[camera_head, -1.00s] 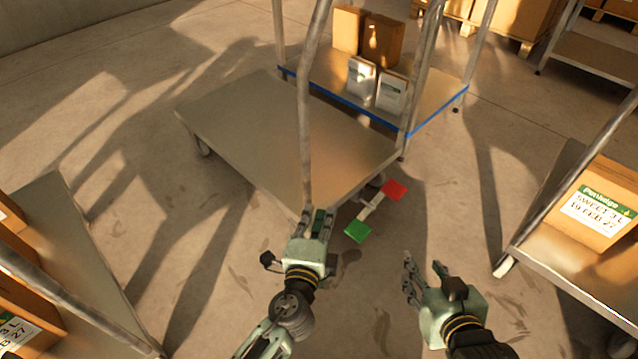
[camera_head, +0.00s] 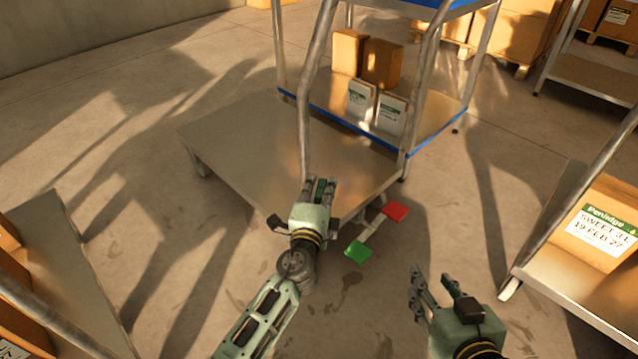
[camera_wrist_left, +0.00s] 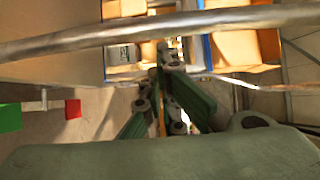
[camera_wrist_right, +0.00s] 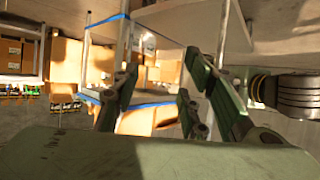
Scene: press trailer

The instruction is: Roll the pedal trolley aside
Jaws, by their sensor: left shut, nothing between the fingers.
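The pedal trolley (camera_head: 250,150) is a flat grey platform with a tall metal handle bar (camera_head: 304,110) at its near side. A green pedal (camera_head: 358,250) and a red pedal (camera_head: 395,211) stick out low at its front right edge. My left gripper (camera_head: 320,184) is shut and empty, at the trolley's near edge beside the foot of the bar. In the left wrist view the bar (camera_wrist_left: 220,22) crosses just beyond the shut fingers; contact cannot be told. My right gripper (camera_head: 432,278) is open and empty, over the floor right of the pedals.
A blue-edged shelf cart (camera_head: 432,132) with boxes stands close behind the trolley. A cart with a labelled carton (camera_head: 600,222) stands at right, another cart (camera_head: 60,265) at lower left. Floor left of the trolley is clear.

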